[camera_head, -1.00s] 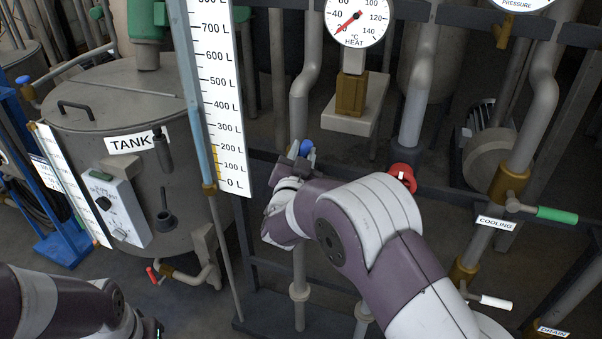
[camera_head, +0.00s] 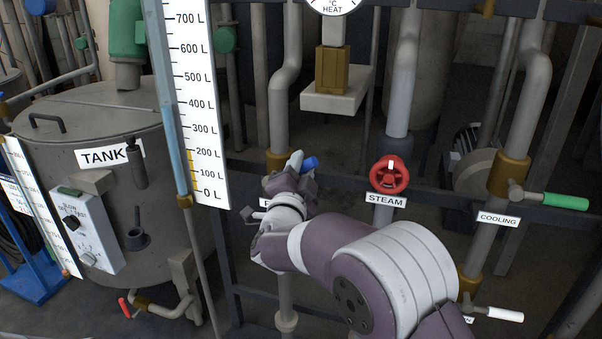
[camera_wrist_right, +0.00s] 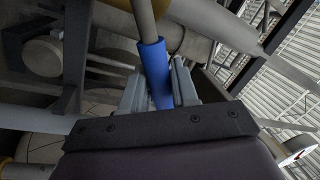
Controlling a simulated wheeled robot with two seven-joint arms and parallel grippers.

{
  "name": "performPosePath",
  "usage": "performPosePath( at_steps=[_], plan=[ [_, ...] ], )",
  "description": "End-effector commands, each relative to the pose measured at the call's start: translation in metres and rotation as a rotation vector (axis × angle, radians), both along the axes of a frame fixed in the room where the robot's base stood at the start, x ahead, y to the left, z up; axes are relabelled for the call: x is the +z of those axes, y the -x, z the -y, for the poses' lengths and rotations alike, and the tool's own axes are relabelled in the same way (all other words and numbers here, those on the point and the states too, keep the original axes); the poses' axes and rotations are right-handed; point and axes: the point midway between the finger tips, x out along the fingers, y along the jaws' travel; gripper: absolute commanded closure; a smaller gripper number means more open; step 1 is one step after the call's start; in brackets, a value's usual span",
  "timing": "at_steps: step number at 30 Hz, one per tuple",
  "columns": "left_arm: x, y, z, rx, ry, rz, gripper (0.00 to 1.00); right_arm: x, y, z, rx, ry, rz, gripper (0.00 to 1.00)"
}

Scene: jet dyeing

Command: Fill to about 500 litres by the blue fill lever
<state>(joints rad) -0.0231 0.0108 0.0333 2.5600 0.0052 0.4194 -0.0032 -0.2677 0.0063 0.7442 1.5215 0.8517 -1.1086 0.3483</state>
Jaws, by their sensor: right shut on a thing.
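The blue fill lever (camera_head: 311,163) sits on a grey vertical pipe left of the red steam wheel. My right gripper (camera_head: 298,172) is shut on it. In the right wrist view the blue handle (camera_wrist_right: 156,72) lies between the two grey fingers (camera_wrist_right: 158,86). The label by the lever is mostly hidden by my gripper. The white litre scale (camera_head: 197,105) stands left of my gripper, marked from 0 L upward, with a yellow band near its low end. A bluish tube (camera_head: 168,110) runs along its left edge; I cannot make out a clear liquid level. My left gripper is out of view.
The red steam wheel (camera_head: 389,175) is close right of my right forearm. The green cooling lever (camera_head: 565,201) and a white-handled lever (camera_head: 505,314) are farther right. The steel tank (camera_head: 95,125) with a control box (camera_head: 85,232) is at left. A white box (camera_head: 336,95) hangs above my gripper.

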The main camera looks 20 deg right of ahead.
Motion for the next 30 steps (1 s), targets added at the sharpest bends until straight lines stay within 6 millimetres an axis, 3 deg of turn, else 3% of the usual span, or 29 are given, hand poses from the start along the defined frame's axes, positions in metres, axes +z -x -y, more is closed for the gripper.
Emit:
performPosePath(
  at_steps=[12,13,14,24,30],
  plan=[
    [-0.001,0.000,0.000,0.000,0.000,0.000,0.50,-0.002,0.000,0.000,0.000,-0.005,-0.001,1.00],
    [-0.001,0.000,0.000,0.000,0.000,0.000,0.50,-0.002,0.000,0.000,0.000,-0.005,-0.001,0.65],
    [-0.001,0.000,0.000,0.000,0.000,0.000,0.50,-0.002,0.000,0.000,0.000,-0.005,-0.001,0.55],
    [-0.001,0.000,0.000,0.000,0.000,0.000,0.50,-0.002,0.003,-0.002,0.000,-0.005,0.000,0.53],
    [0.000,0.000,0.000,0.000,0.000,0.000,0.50,-0.008,0.040,-0.023,0.005,-0.004,0.000,0.53]
  ],
)
